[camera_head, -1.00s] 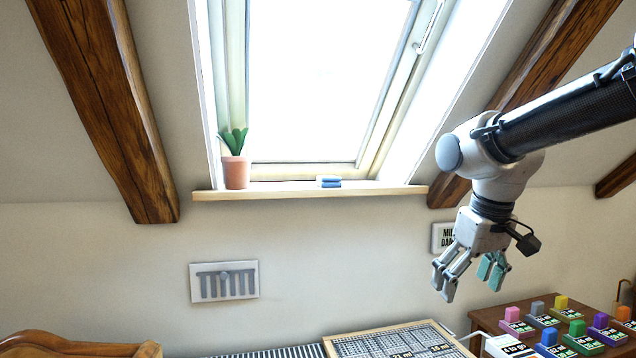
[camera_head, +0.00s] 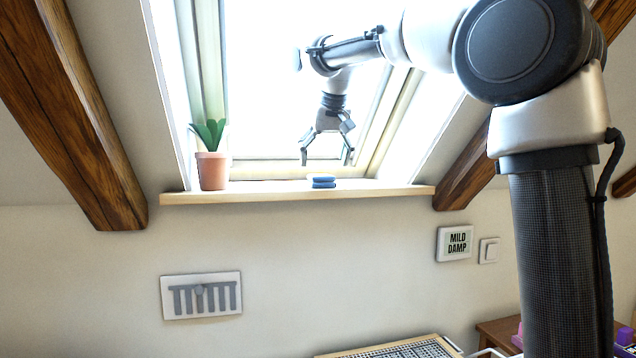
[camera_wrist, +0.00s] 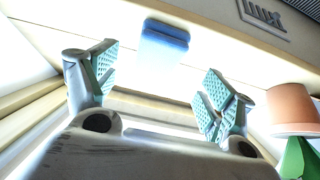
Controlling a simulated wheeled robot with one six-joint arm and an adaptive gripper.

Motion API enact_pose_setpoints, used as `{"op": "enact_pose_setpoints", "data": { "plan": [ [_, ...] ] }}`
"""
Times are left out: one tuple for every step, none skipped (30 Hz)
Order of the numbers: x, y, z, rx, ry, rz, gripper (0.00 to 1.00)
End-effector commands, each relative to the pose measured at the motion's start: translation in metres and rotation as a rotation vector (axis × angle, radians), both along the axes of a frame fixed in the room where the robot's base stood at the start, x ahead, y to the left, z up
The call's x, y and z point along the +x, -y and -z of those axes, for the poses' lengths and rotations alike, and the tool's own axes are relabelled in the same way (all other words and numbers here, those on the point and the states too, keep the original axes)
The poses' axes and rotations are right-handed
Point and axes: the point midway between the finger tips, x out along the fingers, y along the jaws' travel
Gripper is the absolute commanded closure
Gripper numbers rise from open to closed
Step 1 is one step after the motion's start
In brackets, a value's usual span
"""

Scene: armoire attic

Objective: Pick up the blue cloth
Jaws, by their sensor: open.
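The blue cloth (camera_head: 321,182) lies folded on the window sill (camera_head: 270,194), near its middle. It looks like a small flat stack with a paler top. In the wrist view the cloth (camera_wrist: 163,42) shows ahead of the fingers, between and beyond their tips. My gripper (camera_head: 327,160) hangs fingers down in front of the bright window, just above the cloth and apart from it. In the wrist view its two teal-padded fingers (camera_wrist: 160,80) are spread wide with nothing between them.
A potted plant (camera_head: 212,170) stands on the sill left of the cloth; its pot (camera_wrist: 292,110) is near the right finger in the wrist view. The sill is bare right of the cloth.

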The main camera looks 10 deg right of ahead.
Motion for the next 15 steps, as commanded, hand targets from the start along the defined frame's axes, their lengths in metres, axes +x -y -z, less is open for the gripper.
{"op": "enact_pose_setpoints", "data": {
  "plan": [
    [0.004,0.001,0.006,0.0,-0.001,0.0,0.17],
    [0.006,0.001,0.009,-0.001,-0.001,0.001,0.17],
    [0.009,0.001,0.013,-0.001,-0.001,0.001,0.17],
    [0.011,0.001,0.016,-0.001,-0.001,0.001,0.17],
    [0.014,0.002,0.02,-0.001,-0.002,0.001,0.17],
    [0.018,0.002,0.026,-0.001,-0.003,0.0,0.17],
    [0.022,0.002,0.03,-0.001,-0.002,0.0,0.17],
    [0.024,0.002,0.033,-0.001,-0.002,0.0,0.17],
    [0.027,0.002,0.038,-0.001,-0.001,-0.002,0.17],
    [0.03,0.002,0.041,-0.001,-0.001,-0.002,0.17],
    [0.031,0.002,0.044,-0.001,-0.001,-0.002,0.17],
    [0.033,0.002,0.047,-0.001,-0.001,-0.002,0.17],
    [0.034,0.002,0.048,-0.001,-0.001,-0.002,0.17],
    [0.034,0.002,0.049,-0.001,0.0,-0.002,0.17],
    [0.035,0.002,0.049,-0.001,0.001,-0.002,0.17]
  ]
}}
